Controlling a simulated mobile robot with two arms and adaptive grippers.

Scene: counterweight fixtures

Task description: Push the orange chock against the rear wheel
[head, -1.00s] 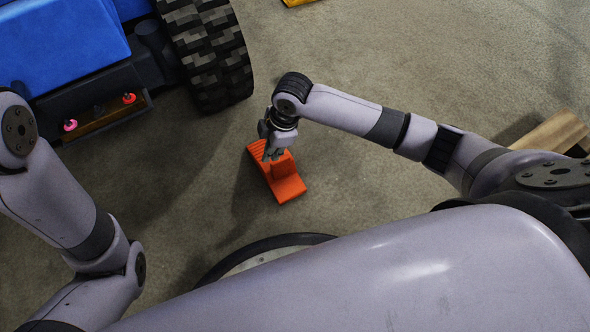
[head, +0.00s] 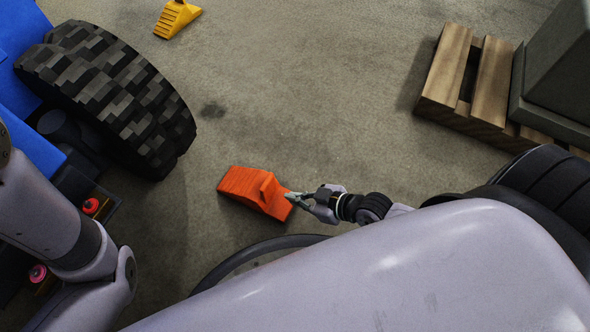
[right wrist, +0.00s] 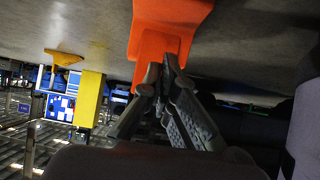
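The orange chock (head: 240,185) lies on the floor, its low end toward the black rear wheel (head: 115,95) of the blue vehicle. A strip of bare floor shows between chock and wheel. My right gripper (head: 289,197) is low at the chock's end away from the wheel, with its fingertips close together. In the right wrist view the fingertips (right wrist: 162,66) meet in front of the orange chock (right wrist: 170,15); nothing shows between them, and I cannot tell whether they touch it. My left arm shows at the left, but its gripper is out of view.
A yellow chock (head: 177,18) lies on the floor at the top. A wooden pallet (head: 492,80) bearing a dark grey block (head: 560,70) stands at the right. Pink and red knobs (head: 91,205) show on the vehicle at the left. The middle floor is clear.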

